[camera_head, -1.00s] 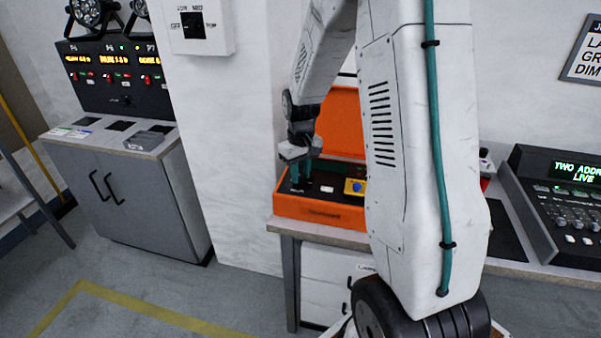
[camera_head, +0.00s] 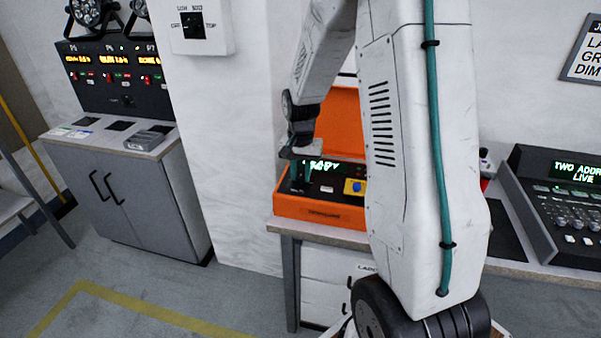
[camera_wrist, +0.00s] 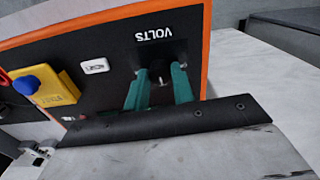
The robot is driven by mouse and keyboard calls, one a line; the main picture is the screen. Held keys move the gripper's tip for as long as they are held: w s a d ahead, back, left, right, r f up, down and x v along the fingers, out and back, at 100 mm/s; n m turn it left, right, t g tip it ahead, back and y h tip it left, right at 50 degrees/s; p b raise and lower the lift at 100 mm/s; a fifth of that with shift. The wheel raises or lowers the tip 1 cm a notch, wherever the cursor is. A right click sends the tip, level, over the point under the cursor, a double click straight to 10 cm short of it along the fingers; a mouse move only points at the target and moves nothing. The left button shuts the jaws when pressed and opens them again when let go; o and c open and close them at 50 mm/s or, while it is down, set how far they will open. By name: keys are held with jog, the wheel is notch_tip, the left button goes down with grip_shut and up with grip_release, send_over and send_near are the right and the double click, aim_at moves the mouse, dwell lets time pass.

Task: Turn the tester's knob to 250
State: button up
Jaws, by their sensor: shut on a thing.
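The tester is an orange case (camera_head: 320,211) with an open lid, standing on a table. Its dark panel (camera_wrist: 110,65) shows in the wrist view, with the label VOLTS beside a black knob (camera_wrist: 158,70). My gripper (camera_wrist: 158,84) has its green fingers on both sides of this knob and is shut on it. In the head view my gripper (camera_head: 300,178) reaches down over the left part of the case. A green display in the case is lit and partly hidden by my gripper. I cannot read which number the knob points to.
On the panel are a white button (camera_wrist: 95,66) and a yellow block with a blue knob (camera_wrist: 45,85). A lighting console (camera_head: 565,205) stands right of the case. A grey cabinet (camera_head: 130,195) stands at the left, with clear floor before it.

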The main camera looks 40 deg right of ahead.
aim_at(301, 176)
jog(key=shift+m, duration=0.3)
dwell(0.4)
jog(key=o, duration=1)
notch_tip(301, 176, up, 8)
jog(key=shift+f, duration=0.1)
